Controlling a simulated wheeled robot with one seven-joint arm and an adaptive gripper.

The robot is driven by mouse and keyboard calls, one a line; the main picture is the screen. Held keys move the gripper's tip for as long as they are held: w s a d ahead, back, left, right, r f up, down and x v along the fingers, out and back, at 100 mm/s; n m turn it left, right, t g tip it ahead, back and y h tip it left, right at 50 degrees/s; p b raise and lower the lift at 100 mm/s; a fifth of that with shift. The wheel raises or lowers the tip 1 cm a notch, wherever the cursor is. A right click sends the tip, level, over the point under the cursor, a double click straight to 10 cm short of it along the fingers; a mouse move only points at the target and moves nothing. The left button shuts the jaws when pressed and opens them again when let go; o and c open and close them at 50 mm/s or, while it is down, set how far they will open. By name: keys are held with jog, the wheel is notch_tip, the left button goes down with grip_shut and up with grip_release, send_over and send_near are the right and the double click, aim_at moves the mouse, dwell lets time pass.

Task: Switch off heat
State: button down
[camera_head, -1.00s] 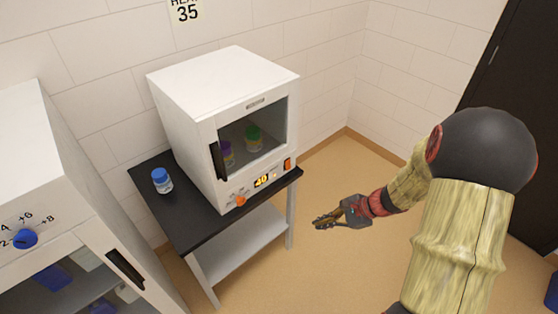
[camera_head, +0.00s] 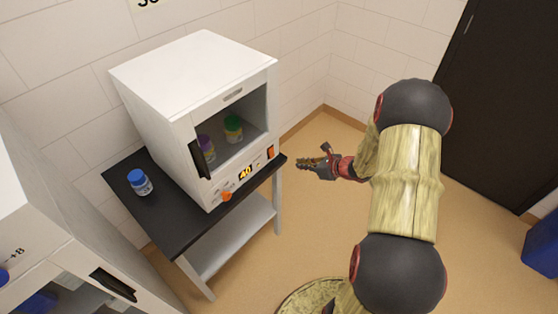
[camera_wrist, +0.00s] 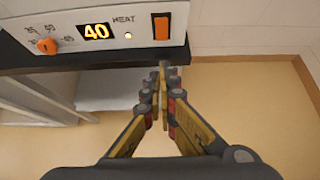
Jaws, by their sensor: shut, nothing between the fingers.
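The white heating cabinet (camera_head: 165,110) stands on a black-topped table and has a window in its door. Its front panel carries an orange rocker switch (camera_head: 271,152), a display (camera_head: 245,173) and an orange dial (camera_head: 226,196). In the wrist view the display (camera_wrist: 96,31) reads 40, a small lamp (camera_wrist: 128,36) under the word HEAT glows, and the orange switch (camera_wrist: 161,27) is at upper middle. My gripper (camera_head: 299,163) is shut and empty, just right of the switch in the head view. In the wrist view its fingertips (camera_wrist: 163,68) sit below the switch, apart from it.
A blue-capped bottle (camera_head: 139,182) stands on the black table top (camera_head: 185,226) beside the cabinet. Purple and green-capped bottles (camera_head: 233,128) are inside the cabinet. Another white cabinet (camera_head: 70,270) is at lower left.

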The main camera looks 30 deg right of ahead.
aim_at(272, 153)
jog(key=shift+w+a+r+b+x, duration=0.2)
jog(key=shift+b+x, duration=0.3)
jog(key=shift+x, duration=1.75)
jog(key=shift+w+r+b+x, duration=0.15)
jog(key=shift+r+b+x, duration=0.25)
jog(key=shift+x, duration=1.85)
jog(key=shift+w+a+r+b+x, duration=0.15)
jog(key=shift+b+x, duration=0.45)
jog(key=shift+x, duration=1.65)
jog(key=shift+f, duration=0.1)
jog(key=b, duration=0.3)
jog(key=shift+w+f+t, duration=0.25)
jog(key=shift+f+t, duration=0.15)
jog(key=shift+r, duration=0.1)
jog(key=shift+w+r, duration=0.1)
jog(key=shift+r, duration=0.15)
jog(key=shift+r, duration=0.1)
